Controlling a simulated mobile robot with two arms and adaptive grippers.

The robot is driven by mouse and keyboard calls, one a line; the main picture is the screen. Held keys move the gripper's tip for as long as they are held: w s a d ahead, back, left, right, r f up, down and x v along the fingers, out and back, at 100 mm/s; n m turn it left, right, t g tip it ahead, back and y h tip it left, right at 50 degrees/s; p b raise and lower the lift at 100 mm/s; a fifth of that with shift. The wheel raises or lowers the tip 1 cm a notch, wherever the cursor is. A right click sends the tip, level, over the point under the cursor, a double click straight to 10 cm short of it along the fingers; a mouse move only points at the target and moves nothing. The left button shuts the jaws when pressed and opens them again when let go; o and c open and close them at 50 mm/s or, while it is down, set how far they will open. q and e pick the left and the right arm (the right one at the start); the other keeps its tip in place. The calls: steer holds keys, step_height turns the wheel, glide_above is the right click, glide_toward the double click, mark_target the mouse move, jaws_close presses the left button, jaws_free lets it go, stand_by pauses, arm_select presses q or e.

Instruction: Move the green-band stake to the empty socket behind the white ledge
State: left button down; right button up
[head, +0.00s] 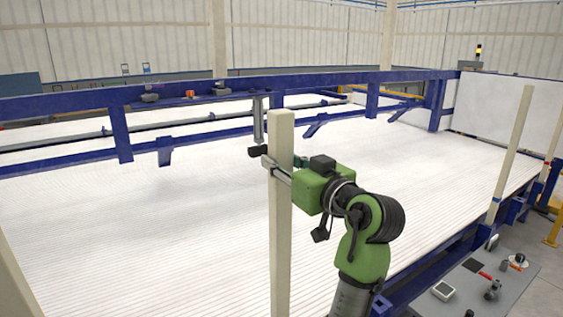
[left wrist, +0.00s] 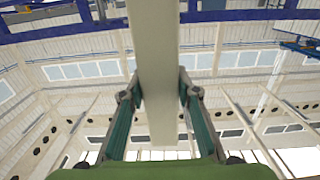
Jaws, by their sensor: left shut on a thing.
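My left gripper (head: 276,168) is shut on a tall cream stake (head: 281,240), which stands about upright in the middle of the head view. The stake's lower end is outside the head view, and I see no green band on its visible part. In the left wrist view, the two fingers of my left gripper (left wrist: 160,100) close on both sides of the same stake (left wrist: 155,50). I cannot make out which socket is the empty one behind the white ledge. My right gripper is not in view.
White ribbed bed (head: 120,240) fills the middle. Blue frame (head: 60,105) runs along its back. Upright cream stakes stand at right, one with a blue band (head: 510,150), one with a red band (head: 555,140). A grey table (head: 465,300) with tools is at lower right.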

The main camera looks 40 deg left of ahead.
mark_target(286, 116)
arm_select(q)
steer(key=shift+r, duration=0.15)
steer(key=c, duration=1.5)
jaws_free()
steer(key=shift+o, duration=0.2)
steer(key=shift+f, duration=0.2)
steer(key=shift+r, duration=0.2)
step_height(286, 116, up, 10)
steer(key=shift+s+d, duration=0.1)
steer(key=shift+f, duration=0.1)
